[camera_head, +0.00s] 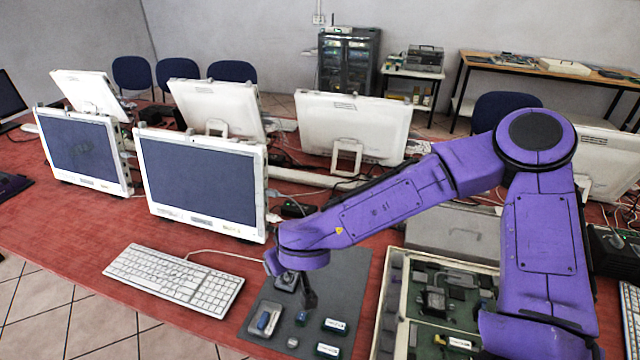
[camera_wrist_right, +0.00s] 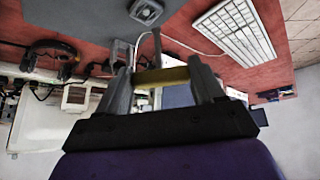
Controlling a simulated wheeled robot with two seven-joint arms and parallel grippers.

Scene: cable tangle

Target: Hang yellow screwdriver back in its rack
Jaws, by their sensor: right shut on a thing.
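My right gripper (camera_wrist_right: 160,78) is shut on the yellow screwdriver (camera_wrist_right: 173,76). The yellow handle lies crosswise between the two fingers in the right wrist view, and a thin grey shaft seems to stick out from it. In the head view my right gripper (camera_head: 308,294) hangs over the grey mat (camera_head: 347,281); the screwdriver cannot be made out there. A small grey block with a round recess (camera_wrist_right: 146,12) shows ahead of the fingers in the wrist view. I cannot tell if it is the rack. My left gripper is not in view.
A blue object (camera_head: 264,320) and small labelled boxes (camera_head: 335,326) lie on the mat. A white keyboard (camera_head: 175,278) is left of it, an open parts case (camera_head: 391,310) right of it. Monitors (camera_head: 200,180) stand behind on the red table (camera_head: 60,215).

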